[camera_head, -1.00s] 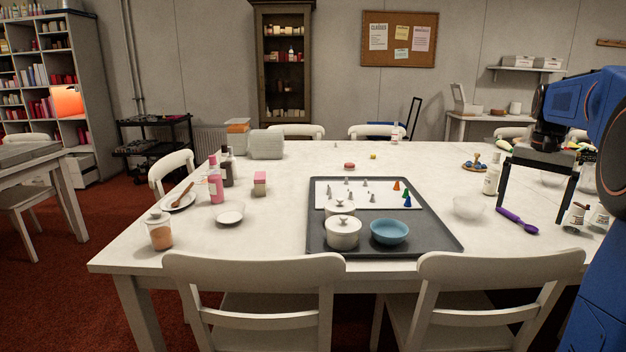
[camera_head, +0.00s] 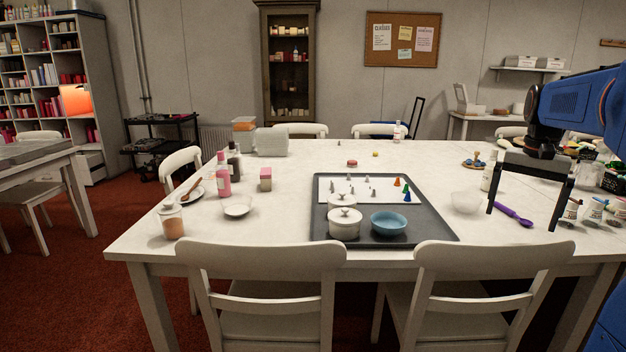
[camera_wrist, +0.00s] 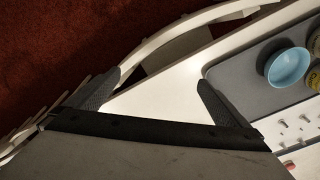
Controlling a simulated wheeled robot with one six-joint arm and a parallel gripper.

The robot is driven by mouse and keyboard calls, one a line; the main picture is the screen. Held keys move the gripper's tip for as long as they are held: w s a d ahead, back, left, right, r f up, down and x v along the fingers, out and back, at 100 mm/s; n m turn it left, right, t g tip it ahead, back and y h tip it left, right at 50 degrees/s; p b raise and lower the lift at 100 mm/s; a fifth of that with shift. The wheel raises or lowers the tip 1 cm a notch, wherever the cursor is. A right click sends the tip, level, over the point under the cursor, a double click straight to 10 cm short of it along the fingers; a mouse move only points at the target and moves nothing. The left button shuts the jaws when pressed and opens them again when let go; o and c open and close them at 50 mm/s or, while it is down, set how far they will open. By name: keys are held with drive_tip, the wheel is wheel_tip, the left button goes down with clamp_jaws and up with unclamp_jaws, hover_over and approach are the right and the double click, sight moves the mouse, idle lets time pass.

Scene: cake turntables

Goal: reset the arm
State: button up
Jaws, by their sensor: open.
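My gripper (camera_head: 522,222) is open and empty at the right side in the head view, its two dark fingers pointing down. It appears in front of the table's right part, near a purple scoop (camera_head: 514,214). My blue arm reaches in from the right edge. In the wrist view my gripper's fingers (camera_wrist: 156,88) are spread wide, with only bare white table and a chair back seen between and beyond them. The tray (camera_wrist: 226,76) and the blue bowl (camera_wrist: 289,66) show at the right of that view.
The white table (camera_head: 290,185) holds a dark tray (camera_head: 434,228) with a white lidded pot (camera_head: 345,224), a blue bowl (camera_head: 388,222) and small cones. A clear bowl (camera_head: 466,202) and small jars (camera_head: 571,210) stand near my gripper. Chairs (camera_head: 490,258) line the front edge.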

drive_tip(key=s+a, duration=0.1)
drive_tip(key=a, duration=0.2)
drive_tip(key=s+a+f+n, duration=0.1)
drive_tip(key=s+a, duration=0.1)
drive_tip(key=s+a+n+t, duration=0.1)
drive_tip(key=s+a, duration=0.1)
drive_tip(key=a, duration=0.1)
drive_tip(key=shift+s+a+f, duration=0.15)
drive_tip(key=shift+s+a, duration=0.05)
drive_tip(key=shift+a, duration=0.1)
drive_tip(key=s+a+f+n+t, duration=0.1)
drive_tip(key=s+a+f+n, duration=0.2)
drive_tip(key=s+a+f, duration=0.4)
drive_tip(key=s+a+f+n+t, duration=0.2)
drive_tip(key=s+a+f, duration=0.5)
drive_tip(key=s, duration=0.5)
drive_tip(key=shift+s+a+f+n, duration=0.35)
drive_tip(key=shift+a+n, duration=0.3)
drive_tip(key=shift+n, duration=0.05)
